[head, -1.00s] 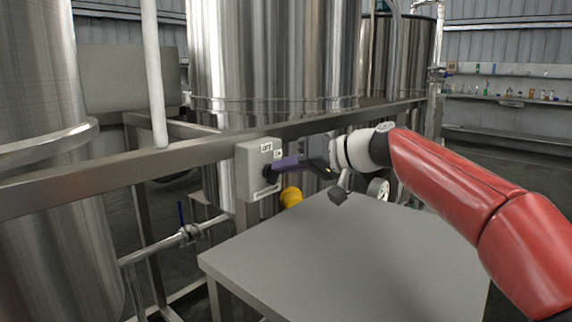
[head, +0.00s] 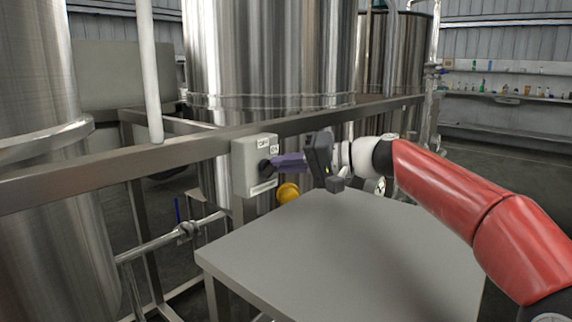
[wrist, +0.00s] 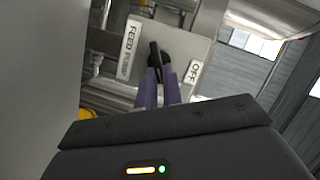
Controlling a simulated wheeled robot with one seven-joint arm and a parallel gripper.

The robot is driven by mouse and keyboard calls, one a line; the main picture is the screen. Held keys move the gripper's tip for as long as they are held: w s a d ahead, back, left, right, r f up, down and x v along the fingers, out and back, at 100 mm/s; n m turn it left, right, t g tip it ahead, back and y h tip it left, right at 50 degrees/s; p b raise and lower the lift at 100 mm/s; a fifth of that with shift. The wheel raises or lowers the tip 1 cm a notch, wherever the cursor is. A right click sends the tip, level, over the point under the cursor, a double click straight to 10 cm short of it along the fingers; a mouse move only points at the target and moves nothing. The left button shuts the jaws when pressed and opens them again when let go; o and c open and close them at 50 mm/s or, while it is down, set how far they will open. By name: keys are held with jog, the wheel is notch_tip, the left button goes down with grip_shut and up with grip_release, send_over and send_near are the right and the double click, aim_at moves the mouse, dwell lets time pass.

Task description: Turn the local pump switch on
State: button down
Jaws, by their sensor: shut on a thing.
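The local pump switch is a pale grey box (head: 243,170) on the metal frame rail in the head view. Its small labels read OFF at the top and apparently ON to the right. A black knob (head: 264,168) sits on its face. My gripper (head: 273,164), with purple fingers, reaches in from the right and is shut on the knob. In the wrist view the box face (wrist: 180,42) shows FEED PUMP and OFF labels. The fingers (wrist: 160,76) close around the black knob (wrist: 154,52), partly hiding it. The ON label is not visible there.
A grey table (head: 345,245) stands below my arm. A yellow round thing (head: 288,193) is just below the switch. Steel tanks (head: 270,55) stand behind the rail (head: 110,165). A pipe with a blue-handled valve (head: 187,230) runs at lower left.

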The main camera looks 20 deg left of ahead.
jog(key=shift+w, duration=0.1)
jog(key=c, duration=1.5)
grip_release()
jog(key=shift+c, duration=0.2)
jog(key=b+v, duration=0.1)
jog(key=v, duration=0.6)
jog(key=shift+d, duration=0.4)
